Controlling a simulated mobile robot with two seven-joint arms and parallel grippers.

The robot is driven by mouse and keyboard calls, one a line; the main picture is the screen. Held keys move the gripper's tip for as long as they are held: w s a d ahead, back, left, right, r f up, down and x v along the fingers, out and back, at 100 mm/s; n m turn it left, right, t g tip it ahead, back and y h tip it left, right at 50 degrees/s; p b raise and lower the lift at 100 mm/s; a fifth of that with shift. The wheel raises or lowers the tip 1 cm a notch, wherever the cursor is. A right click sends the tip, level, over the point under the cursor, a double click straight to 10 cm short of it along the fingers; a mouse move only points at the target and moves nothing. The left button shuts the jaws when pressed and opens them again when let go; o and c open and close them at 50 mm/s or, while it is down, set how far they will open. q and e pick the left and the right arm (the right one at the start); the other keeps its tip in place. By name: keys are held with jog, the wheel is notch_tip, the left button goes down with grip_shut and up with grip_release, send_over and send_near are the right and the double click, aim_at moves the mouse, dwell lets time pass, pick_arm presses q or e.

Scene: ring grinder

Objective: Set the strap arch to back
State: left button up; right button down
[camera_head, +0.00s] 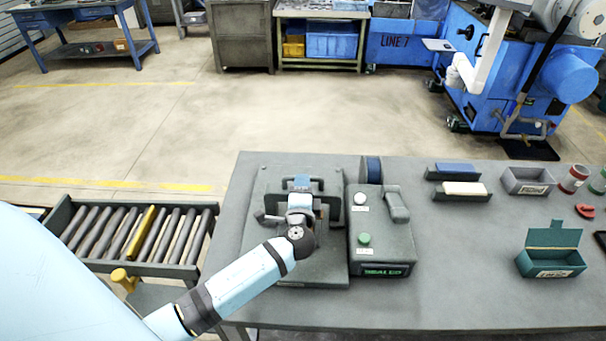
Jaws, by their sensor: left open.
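My left gripper (301,203) is over the middle of a grey bench machine (262,190), with its arm coming in from the lower left. It is open; its fingertips are hard to make out against the machine. A dark arch-shaped bar (318,183), which looks like the strap arch, stands at the far side of the gripper and is partly hidden by it. I cannot tell whether the fingers touch it. My right gripper is not in view.
A control box (383,240) with a white knob, a green button and a lever (396,205) stands close right of the machine. Bins and blocks, including a green open box (552,258), lie farther right. A roller conveyor (135,238) is left. The bench (450,290) is clear at the front.

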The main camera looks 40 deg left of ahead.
pick_arm(q)
jog(key=shift+x, duration=1.8)
grip_shut()
jog(key=b+x, duration=0.6)
jog(key=x, duration=1)
jog(key=shift+r+b, duration=0.2)
jog(key=shift+b, duration=0.2)
jog(key=shift+w, duration=0.1)
